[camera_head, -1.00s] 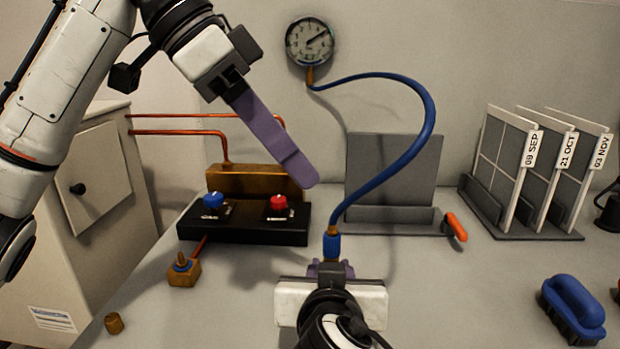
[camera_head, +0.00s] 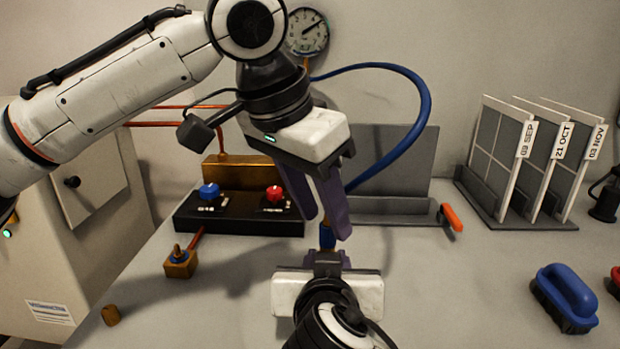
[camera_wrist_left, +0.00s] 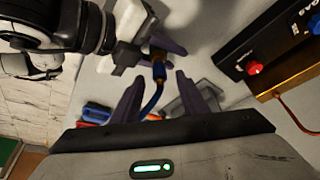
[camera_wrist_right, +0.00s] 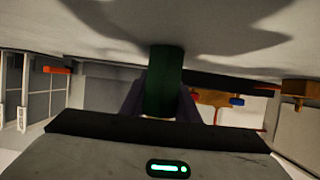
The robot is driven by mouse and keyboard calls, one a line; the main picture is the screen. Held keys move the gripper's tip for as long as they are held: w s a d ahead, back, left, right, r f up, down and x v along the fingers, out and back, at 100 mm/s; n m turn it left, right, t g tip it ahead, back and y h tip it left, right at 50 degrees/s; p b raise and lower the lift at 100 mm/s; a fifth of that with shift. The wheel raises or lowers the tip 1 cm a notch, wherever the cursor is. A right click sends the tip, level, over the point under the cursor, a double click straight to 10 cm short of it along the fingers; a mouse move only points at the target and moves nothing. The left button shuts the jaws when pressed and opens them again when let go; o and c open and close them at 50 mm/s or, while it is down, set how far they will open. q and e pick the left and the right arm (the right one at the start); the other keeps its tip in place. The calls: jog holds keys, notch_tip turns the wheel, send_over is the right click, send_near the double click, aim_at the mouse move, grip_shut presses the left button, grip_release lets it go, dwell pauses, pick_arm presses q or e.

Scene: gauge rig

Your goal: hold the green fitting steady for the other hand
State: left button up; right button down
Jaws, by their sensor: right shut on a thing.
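The green fitting (camera_wrist_right: 165,82) shows as a dark green cylinder in the right wrist view. My right gripper (camera_wrist_right: 160,100) is shut on it, low over the bench. The fitting is hidden in the head view, where the right gripper (camera_head: 328,262) is at the bottom centre. A blue hose (camera_head: 425,105) curves from the wall gauge (camera_head: 307,33) down to just above that gripper. My left gripper (camera_head: 327,225) is open over the hose's lower end. In the left wrist view the hose (camera_wrist_left: 156,90) lies between its fingers (camera_wrist_left: 160,76), with no clear contact.
A black block with a blue knob (camera_head: 209,191) and a red knob (camera_head: 274,193) stands behind left. A brass valve (camera_head: 180,262) and a brass cap (camera_head: 111,315) lie at left. Dated panels (camera_head: 520,150) and a blue brush (camera_head: 566,295) are at right.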

aim_at(325, 218)
pick_arm(q)
jog(key=shift+x, duration=1.7)
grip_shut()
